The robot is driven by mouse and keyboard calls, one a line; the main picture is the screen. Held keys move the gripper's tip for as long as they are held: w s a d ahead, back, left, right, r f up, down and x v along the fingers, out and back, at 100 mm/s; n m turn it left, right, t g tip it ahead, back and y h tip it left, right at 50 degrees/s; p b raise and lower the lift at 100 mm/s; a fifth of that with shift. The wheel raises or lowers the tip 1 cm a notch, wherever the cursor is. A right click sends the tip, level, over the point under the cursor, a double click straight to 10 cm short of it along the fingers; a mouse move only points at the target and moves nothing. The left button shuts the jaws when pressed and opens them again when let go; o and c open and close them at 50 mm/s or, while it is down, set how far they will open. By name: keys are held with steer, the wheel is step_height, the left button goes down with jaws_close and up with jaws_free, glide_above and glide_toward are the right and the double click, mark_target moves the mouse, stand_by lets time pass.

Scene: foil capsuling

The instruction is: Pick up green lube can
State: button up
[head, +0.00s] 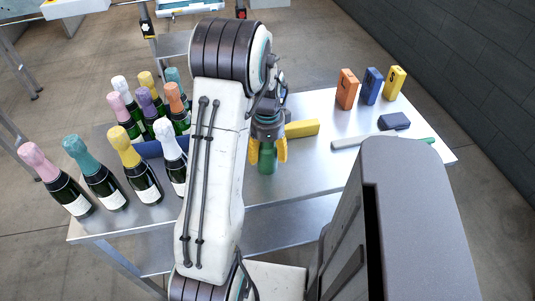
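The green lube can (267,160) is on the metal table, near the middle, in the head view. It looks upright. My gripper (268,151) is over it, with one yellow finger on each side of the can. The fingers look spread apart, and I see no clear grip on the can. The upper part of the can is hidden by my gripper.
Several foil-topped bottles (140,177) crowd the table's left side. A yellow block (302,129) lies just behind my gripper. Orange (347,89), blue (370,86) and yellow (395,82) boxes stand at the back right.

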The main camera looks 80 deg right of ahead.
steer(key=c, duration=0.8)
steer(key=shift+c, duration=0.4)
steer(key=shift+r, duration=0.1)
